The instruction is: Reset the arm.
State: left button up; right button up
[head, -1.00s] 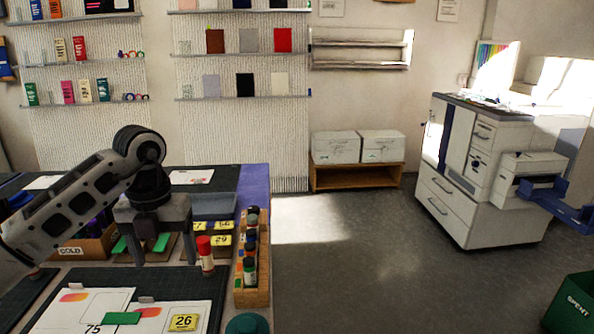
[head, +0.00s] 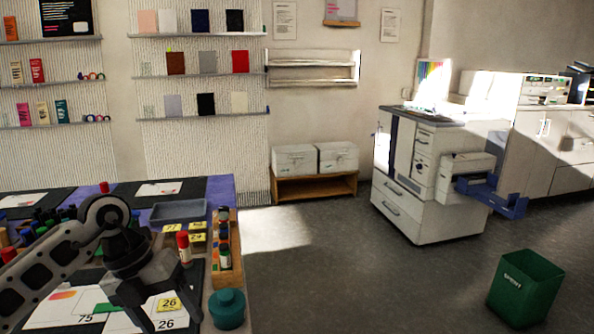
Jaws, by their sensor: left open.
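My left arm comes in from the left over the collage table. Its gripper (head: 170,312) points down over the white sheets at the table's front. The gripper's two dark fingers are spread apart, and I see nothing held between them. White sheets (head: 68,303) with printed numbers lie below, partly hidden by the gripper. A red-capped glue stick (head: 184,247) stands upright just beyond the gripper. My right gripper is not in view.
A wooden rack of bottles (head: 222,272) and a teal round jar (head: 227,309) stand at the table's right edge. A grey tray (head: 179,211) lies behind. Open floor (head: 330,270) lies to the right, with a green bin (head: 524,289) and a large printer (head: 422,175).

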pick_arm(q)
jog(key=s+d+r+n+t+h, duration=0.2)
jog(key=s+d+n+h, duration=0.15)
jog(key=d+h, duration=0.55)
jog(key=s+d+r+n+t+h, duration=0.2)
jog(key=s+d+h, duration=0.2)
jog(key=d+h, duration=0.45)
jog(key=w+a+f+n+t+y, duration=0.1)
jog(key=a+f+n+t+y, duration=0.25)
jog(key=n+t+y, duration=0.5)
jog(key=w+a+f+n+t+y, duration=0.1)
jog(key=a+f+n+t+y, duration=0.3)
jog(key=n, duration=0.8)
jog(key=s+a+f+n+g+y, duration=0.2)
jog(key=s+f+n+g+y, duration=0.3)
jog(key=s+f, duration=0.6)
notch_tip(320, 180, down, 4)
jog(key=shift+s+a+f+n+y, duration=0.1)
jog(key=shift+s+a+n+y, duration=0.25)
jog(key=shift+n, duration=0.75)
